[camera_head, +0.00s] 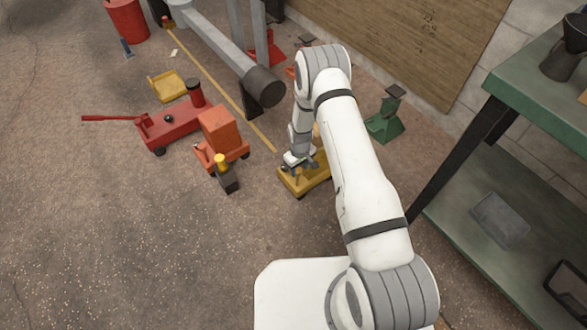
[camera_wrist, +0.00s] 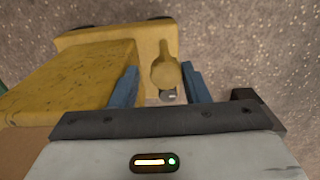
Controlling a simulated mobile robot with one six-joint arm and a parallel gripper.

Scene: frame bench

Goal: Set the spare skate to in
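A yellow skate (camera_head: 318,177) sits on the floor beneath my gripper (camera_head: 294,163), partly hidden by my arm. The wrist view shows its yellow body (camera_wrist: 85,42), a large yellow block (camera_wrist: 70,82) on the left and a rounded yellow knob (camera_wrist: 164,72). My gripper (camera_wrist: 160,84) points down with its blue fingers apart, one on each side of the knob. A gap shows at the left finger; the right finger is very near the knob, and contact there is unclear. A small grey round part (camera_wrist: 168,96) shows below the knob. I cannot read any setting mark.
An orange skate (camera_head: 222,140) with a black-and-yellow handle piece (camera_head: 226,174) stands to the left. Beyond it are a red jack (camera_head: 172,126) and a yellow tray (camera_head: 167,86). A green stand (camera_head: 385,118) and a green shelf (camera_head: 500,215) are on the right. The left foreground floor is clear.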

